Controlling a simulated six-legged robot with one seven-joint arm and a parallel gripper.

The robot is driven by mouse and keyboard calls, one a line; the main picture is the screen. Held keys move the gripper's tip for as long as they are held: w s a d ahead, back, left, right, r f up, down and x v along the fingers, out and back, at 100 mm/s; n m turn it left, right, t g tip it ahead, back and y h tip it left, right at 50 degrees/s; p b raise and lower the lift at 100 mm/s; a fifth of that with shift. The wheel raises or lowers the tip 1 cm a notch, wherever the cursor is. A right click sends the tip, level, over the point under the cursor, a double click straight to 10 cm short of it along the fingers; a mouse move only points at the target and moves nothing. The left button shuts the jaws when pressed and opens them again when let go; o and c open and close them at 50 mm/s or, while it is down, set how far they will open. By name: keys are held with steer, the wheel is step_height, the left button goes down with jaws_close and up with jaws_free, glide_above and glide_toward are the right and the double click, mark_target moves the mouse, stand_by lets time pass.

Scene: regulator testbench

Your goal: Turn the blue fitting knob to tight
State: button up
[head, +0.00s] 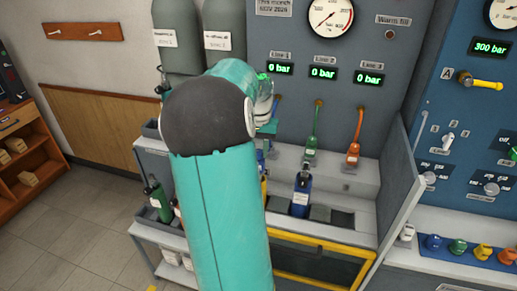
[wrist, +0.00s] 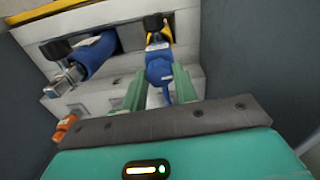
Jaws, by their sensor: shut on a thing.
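In the wrist view, my gripper (wrist: 160,79) has its two green fingers on either side of the blue fitting knob (wrist: 160,69). It is shut on the knob. A narrower blue part continues from the knob down between the fingers. A yellow bottle (wrist: 157,45) with a black valve lies in line just beyond the knob; whether they touch cannot be told. In the head view, my arm covers the knob and most of the gripper, below the Line 1 display (head: 280,67), which reads 0 bar.
A blue bottle (head: 300,204) stands in the bench slots, right of my arm. Green (head: 311,143) and orange (head: 353,151) hose fittings hang beside it. A grey side panel (head: 408,185) bounds the bench at right.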

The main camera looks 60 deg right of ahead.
steer(key=m, duration=0.6)
stand_by(0.5)
steer(key=o, duration=1)
steer(key=shift+r, duration=0.1)
step_height(320, 180, up, 14)
steer(key=shift+f, duration=0.15)
